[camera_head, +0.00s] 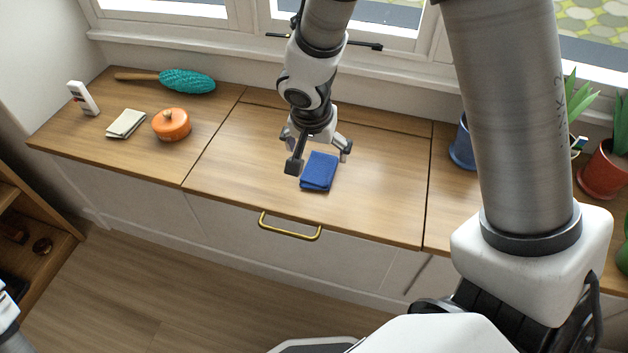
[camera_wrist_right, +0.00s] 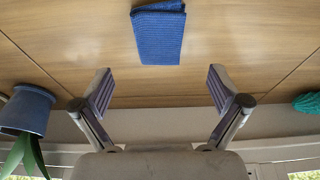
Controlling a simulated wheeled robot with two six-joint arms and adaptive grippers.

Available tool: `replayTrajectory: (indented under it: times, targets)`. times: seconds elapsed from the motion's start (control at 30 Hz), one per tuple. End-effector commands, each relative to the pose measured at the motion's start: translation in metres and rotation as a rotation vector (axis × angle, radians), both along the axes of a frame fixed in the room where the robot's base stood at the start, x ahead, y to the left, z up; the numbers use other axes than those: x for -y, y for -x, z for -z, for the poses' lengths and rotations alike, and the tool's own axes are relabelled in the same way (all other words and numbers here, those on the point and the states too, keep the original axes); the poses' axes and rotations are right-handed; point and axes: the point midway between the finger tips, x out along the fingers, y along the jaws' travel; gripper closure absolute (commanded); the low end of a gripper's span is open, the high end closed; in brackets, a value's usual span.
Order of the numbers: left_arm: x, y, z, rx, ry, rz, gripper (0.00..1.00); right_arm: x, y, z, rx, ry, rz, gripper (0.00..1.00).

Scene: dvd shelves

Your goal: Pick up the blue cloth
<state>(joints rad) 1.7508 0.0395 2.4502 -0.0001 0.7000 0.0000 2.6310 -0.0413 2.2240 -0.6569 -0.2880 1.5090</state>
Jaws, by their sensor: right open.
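The blue cloth (camera_head: 320,172) lies folded flat on the wooden top, below the window, in the head view. In the right wrist view the cloth (camera_wrist_right: 158,35) shows at the top centre, beyond the fingertips. My right gripper (camera_head: 319,158) is open and empty above the wooden top, at the cloth's window-side edge. In the right wrist view its two fingers (camera_wrist_right: 160,90) stand wide apart with bare wood between them.
A blue pot (camera_head: 463,146) and a red pot (camera_head: 603,171) stand on the right. Wood around the cloth is clear.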

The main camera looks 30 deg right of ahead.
Motion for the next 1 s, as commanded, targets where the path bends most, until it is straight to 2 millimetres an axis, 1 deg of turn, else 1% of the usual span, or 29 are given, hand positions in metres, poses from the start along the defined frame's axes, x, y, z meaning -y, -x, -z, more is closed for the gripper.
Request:
replayTrajectory:
  times: [0.03,0.17,0.3,0.37,0.43,0.63,0.67,0.7,0.77,0.8,0.83,1.0]
  targets:
    - [0.000,0.000,0.009,0.000,0.000,0.000,1.00,0.001,-0.001,0.012,-0.003,-0.002,0.000,0.02]
    - [0.000,0.000,0.020,0.000,0.000,0.000,1.00,0.004,-0.003,0.028,-0.003,-0.002,0.000,0.02]
    - [0.000,0.000,0.039,-0.001,0.000,-0.001,1.00,0.008,-0.006,0.056,-0.003,-0.002,0.000,0.02]
    - [0.000,0.000,0.044,-0.001,0.000,-0.001,1.00,0.010,-0.008,0.064,-0.003,-0.002,0.000,0.02]
    - [0.000,0.000,0.047,-0.001,0.000,-0.001,1.00,0.012,-0.010,0.069,-0.004,-0.002,-0.001,0.02]
    - [0.000,0.000,0.044,0.000,0.000,-0.001,1.00,0.012,-0.010,0.067,-0.003,-0.002,0.000,0.02]
    - [0.000,0.000,0.044,0.000,0.000,-0.001,1.00,0.012,-0.010,0.067,-0.003,-0.002,0.000,0.06]
    - [0.000,0.000,0.044,-0.001,0.000,-0.001,1.00,0.012,-0.010,0.067,-0.003,-0.002,0.000,0.18]
    - [0.000,0.000,0.044,-0.001,0.000,-0.001,1.00,0.012,-0.010,0.067,-0.003,-0.002,0.000,0.29]
    - [0.000,0.000,0.044,-0.001,0.000,-0.001,1.00,0.012,-0.010,0.067,-0.003,-0.002,0.000,0.38]
    - [0.000,0.000,0.044,-0.001,0.000,-0.001,1.00,0.012,-0.010,0.067,-0.003,-0.001,-0.001,0.44]
    - [0.000,0.000,0.044,-0.001,0.000,-0.001,1.00,0.012,-0.010,0.067,-0.004,-0.001,0.000,0.45]
